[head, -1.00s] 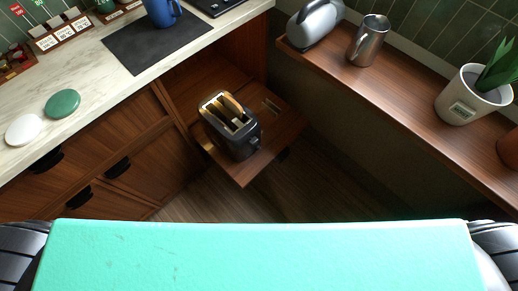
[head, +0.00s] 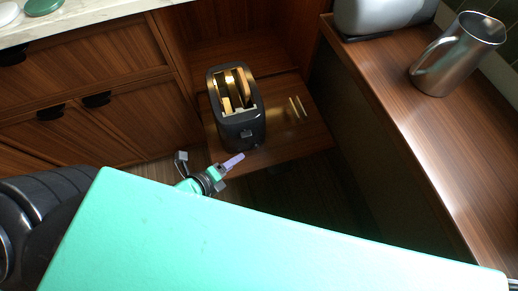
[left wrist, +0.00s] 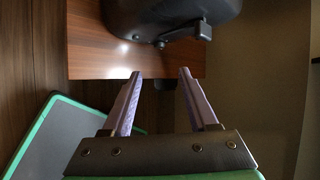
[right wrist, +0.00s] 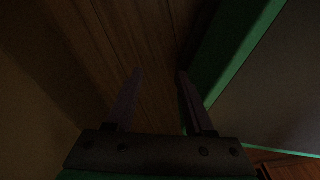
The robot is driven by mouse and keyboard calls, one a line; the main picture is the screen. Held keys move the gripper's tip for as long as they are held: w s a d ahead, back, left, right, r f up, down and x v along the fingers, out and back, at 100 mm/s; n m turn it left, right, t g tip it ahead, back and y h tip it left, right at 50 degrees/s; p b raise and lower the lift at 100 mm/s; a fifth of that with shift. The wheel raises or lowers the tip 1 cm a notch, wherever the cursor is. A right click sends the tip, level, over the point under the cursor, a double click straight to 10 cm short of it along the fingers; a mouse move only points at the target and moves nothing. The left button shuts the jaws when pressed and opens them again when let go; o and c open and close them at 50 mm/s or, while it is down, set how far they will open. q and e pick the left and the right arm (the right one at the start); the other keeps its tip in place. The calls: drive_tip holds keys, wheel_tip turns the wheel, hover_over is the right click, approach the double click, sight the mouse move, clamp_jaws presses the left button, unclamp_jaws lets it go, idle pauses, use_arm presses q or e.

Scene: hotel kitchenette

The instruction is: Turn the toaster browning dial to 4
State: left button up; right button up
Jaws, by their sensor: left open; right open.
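In the left wrist view the toaster's dark underside edge (left wrist: 170,15) shows at the top, with a lever-like part (left wrist: 203,31) and a small round knob (left wrist: 160,44). The dial's numbers cannot be read. My left gripper (head: 236,161) is just in front of the toaster's near end, apart from it. Its purple fingers (left wrist: 160,73) are open and empty. My right gripper (right wrist: 160,72) is open and empty over dark floor, outside the head view.
The wooden shelf (head: 310,130) has bare room right of the toaster. Drawers with black handles (head: 97,99) lie to the left. A wooden ledge (head: 400,115) on the right holds a metal jug (head: 455,58) and a grey appliance (head: 375,14). My turquoise body top covers the lower head view.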

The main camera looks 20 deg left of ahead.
sight(256, 148)
use_arm(q)
drive_tip(key=b+x, duration=0.3)
drive_tip(key=x, duration=0.9)
drive_tip(key=shift+w+a+f, duration=0.1)
drive_tip(key=shift+f, duration=0.1)
drive_tip(key=shift+w+f, duration=0.25)
drive_tip(key=shift+w, duration=0.15)
clamp_jaws()
use_arm(e)
drive_tip(key=w+a+r, duration=0.2)
drive_tip(key=w, duration=0.5)
drive_tip(key=shift+w, duration=0.4)
